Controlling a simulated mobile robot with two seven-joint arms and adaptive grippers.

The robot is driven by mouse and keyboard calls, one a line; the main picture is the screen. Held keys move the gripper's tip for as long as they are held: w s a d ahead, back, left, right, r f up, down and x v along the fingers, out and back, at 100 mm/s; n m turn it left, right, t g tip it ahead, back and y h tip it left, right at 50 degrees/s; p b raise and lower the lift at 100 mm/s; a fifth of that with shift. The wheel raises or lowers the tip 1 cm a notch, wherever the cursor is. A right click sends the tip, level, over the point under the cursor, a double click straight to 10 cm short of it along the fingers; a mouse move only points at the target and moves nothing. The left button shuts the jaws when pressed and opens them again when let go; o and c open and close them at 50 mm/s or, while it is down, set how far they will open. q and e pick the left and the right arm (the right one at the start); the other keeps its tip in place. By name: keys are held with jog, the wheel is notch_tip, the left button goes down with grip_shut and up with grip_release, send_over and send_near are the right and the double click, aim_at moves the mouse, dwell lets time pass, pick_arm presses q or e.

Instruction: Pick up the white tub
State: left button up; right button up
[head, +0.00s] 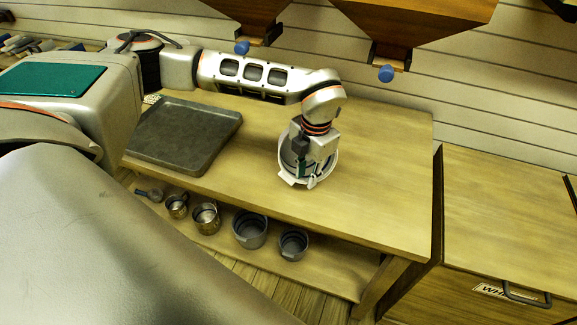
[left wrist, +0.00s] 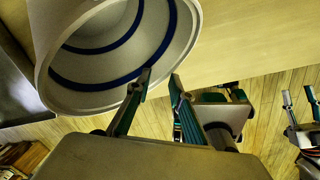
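The white tub (head: 287,176) stands on the wooden table, mostly hidden under my left gripper (head: 310,180). In the left wrist view the tub (left wrist: 95,95) shows its open mouth and pale inside with dark blue bands. My left gripper (left wrist: 160,80) has its two fingers apart at the tub's near rim. One finger overlaps the rim and the other lies outside it; I cannot tell whether they touch the wall. My right gripper (left wrist: 299,95) appears at the right edge of the left wrist view, fingers apart and empty, away from the tub.
A dark grey tray (head: 185,135) lies left of the tub on the table (head: 370,200). Several metal pots, including one grey pot (head: 250,230), stand on the lower shelf. A wooden bin (head: 510,210) stands at the right. Hoppers (head: 415,30) hang behind. The table's right part is clear.

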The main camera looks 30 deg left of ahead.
pick_arm(q)
jog(key=shift+f, duration=0.55)
grip_shut()
grip_release()
jog(key=shift+r, duration=0.15)
